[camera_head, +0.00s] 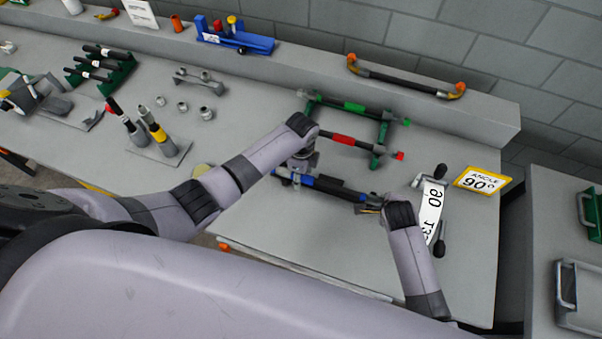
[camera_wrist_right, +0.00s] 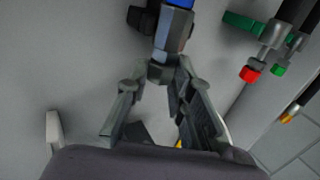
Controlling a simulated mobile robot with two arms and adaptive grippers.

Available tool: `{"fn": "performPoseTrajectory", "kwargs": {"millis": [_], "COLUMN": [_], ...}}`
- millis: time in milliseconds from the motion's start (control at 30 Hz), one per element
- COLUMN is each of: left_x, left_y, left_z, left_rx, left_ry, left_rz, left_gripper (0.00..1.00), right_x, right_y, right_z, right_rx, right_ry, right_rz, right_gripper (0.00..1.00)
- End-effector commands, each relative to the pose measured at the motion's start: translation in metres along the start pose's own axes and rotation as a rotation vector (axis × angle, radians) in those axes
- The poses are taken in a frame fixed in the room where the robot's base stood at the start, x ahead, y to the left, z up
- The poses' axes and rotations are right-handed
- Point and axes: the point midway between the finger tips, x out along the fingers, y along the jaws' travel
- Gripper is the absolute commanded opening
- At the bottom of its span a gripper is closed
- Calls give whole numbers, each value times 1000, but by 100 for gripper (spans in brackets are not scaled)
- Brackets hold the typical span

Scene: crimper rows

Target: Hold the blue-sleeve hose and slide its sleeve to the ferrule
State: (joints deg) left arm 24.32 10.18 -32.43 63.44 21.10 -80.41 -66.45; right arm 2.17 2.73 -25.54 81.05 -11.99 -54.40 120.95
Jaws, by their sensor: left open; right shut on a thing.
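The blue-sleeve hose (camera_head: 330,186) lies across the front of the green rack, black with blue on it. My right gripper (camera_head: 370,202) is shut on the hose's right end. In the right wrist view my right gripper (camera_wrist_right: 161,72) has its fingertips closed on the grey end fitting (camera_wrist_right: 172,38), with the blue sleeve (camera_wrist_right: 180,3) just beyond at the top edge. My left gripper (camera_head: 298,170) is open at the left part of the hose, over blue there. My left wrist partly hides that part, and I cannot tell whether the fingers touch it.
A green rack (camera_head: 382,133) behind holds a green-sleeve hose (camera_head: 352,106) and a red-sleeve hose (camera_head: 345,138). Loose ferrules (camera_head: 206,113) lie left. The bench front is mostly clear.

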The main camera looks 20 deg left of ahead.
Motion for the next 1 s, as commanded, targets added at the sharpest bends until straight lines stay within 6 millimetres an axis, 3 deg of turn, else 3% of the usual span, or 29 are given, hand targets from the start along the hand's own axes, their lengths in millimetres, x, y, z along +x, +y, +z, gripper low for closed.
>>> {"fn": "performPoseTrajectory", "kwargs": {"millis": [367, 800, 1000], "left_x": [-10, -94, -116], "left_y": [-1, -1, -1], "left_z": [-1, 0, 0], "left_rx": [0, 1, 0], "left_ry": [2, 1, 2], "left_rz": [-3, -3, -1], "left_gripper": [45, 45, 45], "right_x": [1, 1, 1], "right_y": [1, 1, 1], "right_z": [-3, -3, -3], "right_rx": [-2, -2, -1], "right_ry": [6, 6, 6], "right_rz": [2, 2, 2], "right_gripper": [0, 0, 0]}}
